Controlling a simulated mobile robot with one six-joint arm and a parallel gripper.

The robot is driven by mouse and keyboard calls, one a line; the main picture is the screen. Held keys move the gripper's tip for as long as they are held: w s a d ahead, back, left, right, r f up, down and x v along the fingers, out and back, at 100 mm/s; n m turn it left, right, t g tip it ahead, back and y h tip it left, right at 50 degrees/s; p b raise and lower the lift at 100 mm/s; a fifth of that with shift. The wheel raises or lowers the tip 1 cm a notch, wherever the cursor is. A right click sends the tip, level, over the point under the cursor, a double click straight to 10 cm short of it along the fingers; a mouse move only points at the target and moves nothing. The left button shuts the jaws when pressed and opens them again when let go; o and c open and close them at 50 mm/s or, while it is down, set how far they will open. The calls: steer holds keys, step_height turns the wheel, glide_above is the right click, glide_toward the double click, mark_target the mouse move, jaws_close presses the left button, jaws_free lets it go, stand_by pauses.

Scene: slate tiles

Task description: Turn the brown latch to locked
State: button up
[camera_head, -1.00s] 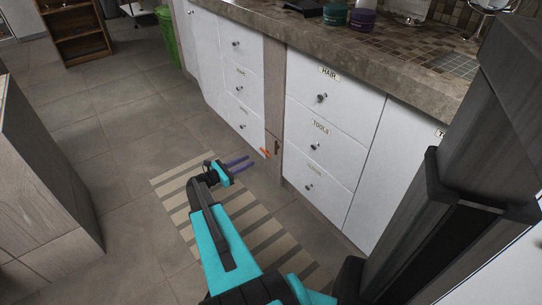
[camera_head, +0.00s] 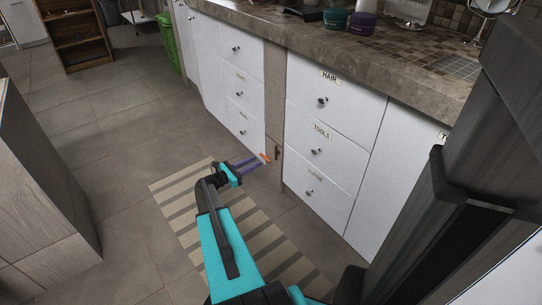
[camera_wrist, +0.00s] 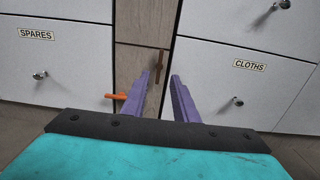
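The brown latch (camera_wrist: 160,64) is a small bar that hangs roughly upright on the narrow wooden panel (camera_wrist: 139,66) between two drawer columns. It also shows in the head view (camera_head: 277,153), low on the same panel. My gripper (camera_wrist: 166,78) has two purple fingers with a clear gap between them and nothing held. In the wrist view the fingertips overlap the lower end of the brown latch; I cannot tell contact. In the head view my gripper (camera_head: 256,163) is low, just left of the panel.
An orange handle (camera_wrist: 117,96) lies roughly level at the panel's lower left, close to the left finger; it also shows in the head view (camera_head: 265,157). Drawers labelled SPARES (camera_wrist: 50,60) and CLOTHS (camera_wrist: 240,70) flank the panel, with projecting knobs. A striped mat (camera_head: 180,192) lies below.

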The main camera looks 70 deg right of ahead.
mark_target(277, 153)
steer(key=b+x, duration=0.3)
steer(key=x, duration=0.7)
steer(key=shift+s+d, duration=0.15)
steer(key=shift+d, duration=0.15)
jaws_close()
